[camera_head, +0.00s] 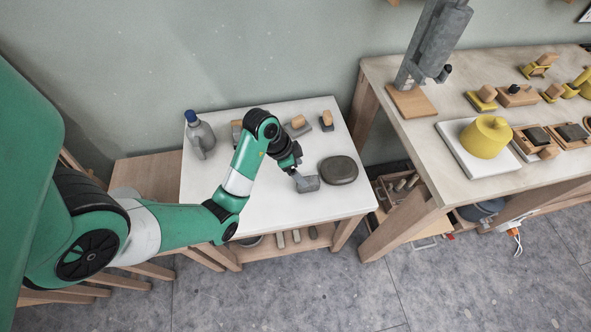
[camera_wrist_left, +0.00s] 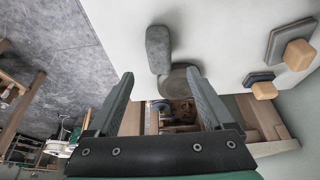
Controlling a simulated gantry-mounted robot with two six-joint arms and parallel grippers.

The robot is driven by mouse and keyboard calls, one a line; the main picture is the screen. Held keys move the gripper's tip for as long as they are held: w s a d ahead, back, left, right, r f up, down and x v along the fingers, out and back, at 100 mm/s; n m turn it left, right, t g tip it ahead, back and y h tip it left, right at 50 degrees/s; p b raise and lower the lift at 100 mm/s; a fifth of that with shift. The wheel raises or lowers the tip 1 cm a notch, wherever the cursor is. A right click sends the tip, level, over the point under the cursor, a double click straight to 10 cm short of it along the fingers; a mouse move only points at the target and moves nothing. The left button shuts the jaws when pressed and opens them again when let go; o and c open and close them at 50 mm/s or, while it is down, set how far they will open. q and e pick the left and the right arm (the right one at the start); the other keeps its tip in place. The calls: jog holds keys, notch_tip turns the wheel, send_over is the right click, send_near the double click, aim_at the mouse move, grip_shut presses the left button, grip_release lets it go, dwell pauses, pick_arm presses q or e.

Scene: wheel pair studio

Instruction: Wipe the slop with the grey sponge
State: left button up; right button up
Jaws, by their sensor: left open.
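The grey sponge (camera_head: 307,184) looks like a small rounded block on the white table. In the left wrist view the sponge (camera_wrist_left: 158,48) lies ahead, between the lines of the two fingers. A dark grey-brown round patch or disc (camera_head: 338,171) lies just right of it; I cannot tell for sure whether this is the slop. In the wrist view the disc (camera_wrist_left: 182,82) is partly hidden behind the sponge and a finger. My left gripper (camera_head: 297,169) is open and empty, close over the sponge. My right gripper is not in view.
A blue-capped grey bottle (camera_head: 200,136) stands at the table's back left. Several wooden-knobbed tools (camera_head: 298,126) line the back. The front left of the white table (camera_head: 220,216) is clear. A higher workbench (camera_head: 410,140) with yellow and wooden items stands right.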

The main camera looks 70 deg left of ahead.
aim_at(308, 180)
pick_arm(q)
jog(key=b+x, duration=0.4)
jog(key=x, duration=0.2)
jog(key=shift+s+b, duration=0.15)
jog(key=shift+b, duration=0.2)
jog(key=shift+x, duration=0.95)
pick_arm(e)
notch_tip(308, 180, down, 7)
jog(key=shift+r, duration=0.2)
pick_arm(q)
jog(key=shift+r, duration=0.1)
grip_shut()
notch_tip(308, 180, up, 6)
jog(key=p, duration=0.6)
jog(key=shift+r, duration=0.1)
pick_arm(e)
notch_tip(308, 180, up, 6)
